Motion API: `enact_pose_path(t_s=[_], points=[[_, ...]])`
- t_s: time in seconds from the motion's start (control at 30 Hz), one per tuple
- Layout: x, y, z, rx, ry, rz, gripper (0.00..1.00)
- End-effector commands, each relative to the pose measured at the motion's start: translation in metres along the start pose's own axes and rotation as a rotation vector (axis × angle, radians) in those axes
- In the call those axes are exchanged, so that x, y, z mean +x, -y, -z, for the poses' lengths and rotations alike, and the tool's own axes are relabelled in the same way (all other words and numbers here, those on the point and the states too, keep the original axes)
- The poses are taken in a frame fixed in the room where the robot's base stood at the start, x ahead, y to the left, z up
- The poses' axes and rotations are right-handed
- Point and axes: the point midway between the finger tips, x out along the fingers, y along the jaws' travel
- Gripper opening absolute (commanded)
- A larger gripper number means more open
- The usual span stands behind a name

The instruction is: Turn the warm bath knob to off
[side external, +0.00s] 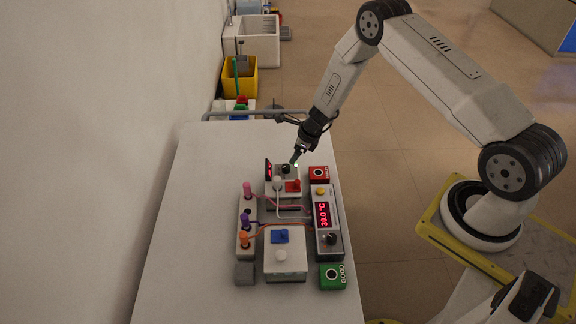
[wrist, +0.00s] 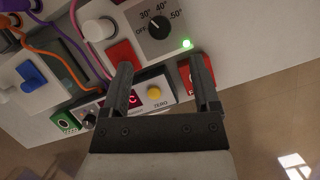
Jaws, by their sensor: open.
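The bath knob (wrist: 159,27) is a black knob on a grey dial plate marked OFF, 30°, 40° and 50°, at the top of the wrist view. Its exact setting is too small to read surely. A green lamp (wrist: 185,43) is lit beside the dial. In the side view the black knob (side external: 286,169) shows near the far end of the units, just below my gripper (side external: 295,158). In the wrist view my gripper (wrist: 160,75) is open and empty. Its two fingers are apart, with the knob beyond their tips and not between them.
A white box with a blue switch (side external: 281,237), cables and coloured plugs (side external: 246,222) crowd nearby. The table's left side is clear.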

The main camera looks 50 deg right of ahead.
Motion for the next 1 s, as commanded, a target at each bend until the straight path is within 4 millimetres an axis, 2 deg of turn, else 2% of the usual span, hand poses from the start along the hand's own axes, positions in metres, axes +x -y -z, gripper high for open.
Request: enact_pose_path(t_s=[0.27, 0.8, 1.0], points=[[0.010, 0.000, 0.000, -0.003, -0.001, -0.001, 0.79], [0.060, -0.001, 0.000, -0.005, 0.000, -0.001, 0.79], [0.073, -0.001, 0.000, -0.005, 0.000, -0.001, 0.79]])
